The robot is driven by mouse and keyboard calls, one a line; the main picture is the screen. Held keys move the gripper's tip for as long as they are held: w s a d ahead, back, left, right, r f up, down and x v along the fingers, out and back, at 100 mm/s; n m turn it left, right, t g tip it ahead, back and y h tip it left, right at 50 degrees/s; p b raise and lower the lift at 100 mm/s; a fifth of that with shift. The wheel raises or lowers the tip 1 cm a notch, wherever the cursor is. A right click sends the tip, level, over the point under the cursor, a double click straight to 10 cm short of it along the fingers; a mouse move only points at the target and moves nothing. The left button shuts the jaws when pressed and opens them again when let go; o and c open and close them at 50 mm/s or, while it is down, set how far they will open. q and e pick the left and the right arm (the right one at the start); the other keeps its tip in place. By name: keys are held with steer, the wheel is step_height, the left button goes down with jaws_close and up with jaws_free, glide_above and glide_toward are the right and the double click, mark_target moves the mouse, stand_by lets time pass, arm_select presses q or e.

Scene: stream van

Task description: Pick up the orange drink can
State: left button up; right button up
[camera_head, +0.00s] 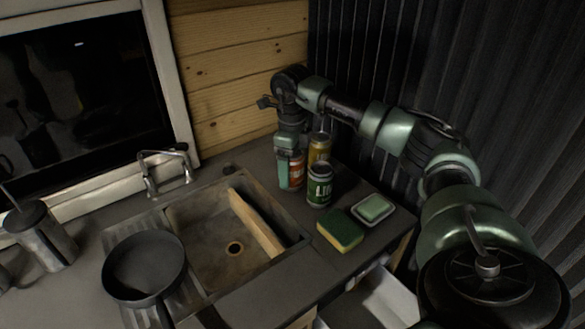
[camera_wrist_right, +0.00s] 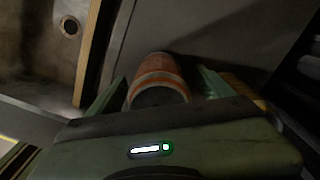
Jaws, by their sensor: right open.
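The orange drink can (camera_head: 298,171) stands upright on the counter right of the sink, partly hidden by my right gripper (camera_head: 289,178), which points down over it. In the right wrist view the orange can (camera_wrist_right: 158,78) lies between the two open fingers (camera_wrist_right: 160,92), with a finger on each side. I cannot tell whether either finger touches it. A green can (camera_head: 320,186) stands just in front and to the right of it. A yellow can (camera_head: 319,149) stands behind. My left gripper is not in view.
A green and yellow sponge (camera_head: 340,231) and a soap dish (camera_head: 373,209) lie in front of the cans. The sink (camera_head: 205,245) holds a wooden board (camera_head: 256,222). A black pan (camera_head: 145,267) is at the left. A corrugated wall (camera_head: 440,70) rises behind my arm.

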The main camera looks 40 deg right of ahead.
steer(key=shift+c, duration=0.3)
steer(key=c, duration=1.5)
jaws_close()
steer(key=shift+r, duration=0.15)
